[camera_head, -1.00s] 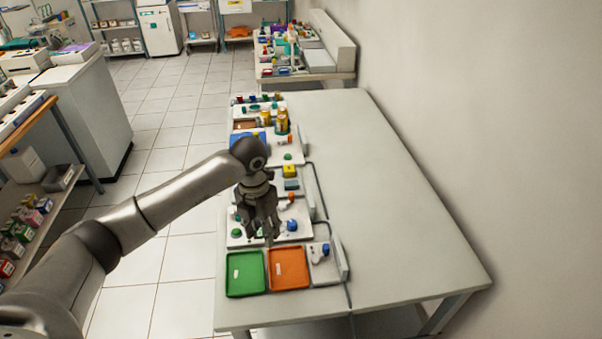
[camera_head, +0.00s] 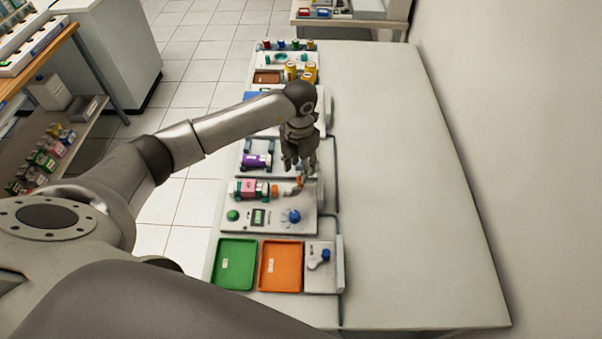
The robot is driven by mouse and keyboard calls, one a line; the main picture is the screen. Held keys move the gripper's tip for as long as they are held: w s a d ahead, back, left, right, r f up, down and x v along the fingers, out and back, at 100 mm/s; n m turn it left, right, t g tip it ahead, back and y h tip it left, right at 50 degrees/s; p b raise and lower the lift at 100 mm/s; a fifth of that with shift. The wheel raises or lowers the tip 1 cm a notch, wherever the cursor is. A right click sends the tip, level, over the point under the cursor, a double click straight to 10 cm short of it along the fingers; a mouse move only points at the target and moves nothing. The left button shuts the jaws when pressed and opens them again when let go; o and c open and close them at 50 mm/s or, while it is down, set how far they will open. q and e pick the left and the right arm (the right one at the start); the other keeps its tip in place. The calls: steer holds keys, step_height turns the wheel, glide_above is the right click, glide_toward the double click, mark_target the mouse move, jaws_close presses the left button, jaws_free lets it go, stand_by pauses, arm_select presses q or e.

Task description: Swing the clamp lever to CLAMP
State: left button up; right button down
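A white panel (camera_head: 270,231) on the bench carries a green button, a small display and a blue knob (camera_head: 291,215). At its back edge lies a pink and teal cylinder (camera_head: 250,189) with a small orange-tipped lever-like part (camera_head: 298,183) to its right. A blue lever (camera_head: 320,258) stands on a small white unit beside the orange tray. I cannot read any CLAMP marking. My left gripper (camera_head: 300,168) hangs fingers down just behind the orange-tipped part, its fingers apart and seemingly empty. Contact cannot be told. My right gripper is out of view.
A green tray (camera_head: 234,264) and an orange tray (camera_head: 281,266) lie at the near end. A purple item (camera_head: 256,161) and yellow bottles (camera_head: 308,72) stand farther back. The bench's right side (camera_head: 410,190) is bare. A dark cable runs along the modules.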

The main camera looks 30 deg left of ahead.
mark_target(294, 185)
arm_select(q)
steer(key=f+p, duration=0.1)
steer(key=f, duration=0.4)
steer(key=shift+w+f, duration=0.2)
steer(key=shift+f, duration=0.3)
steer(key=shift+c, duration=0.4)
steer(key=c, duration=0.5)
jaws_close()
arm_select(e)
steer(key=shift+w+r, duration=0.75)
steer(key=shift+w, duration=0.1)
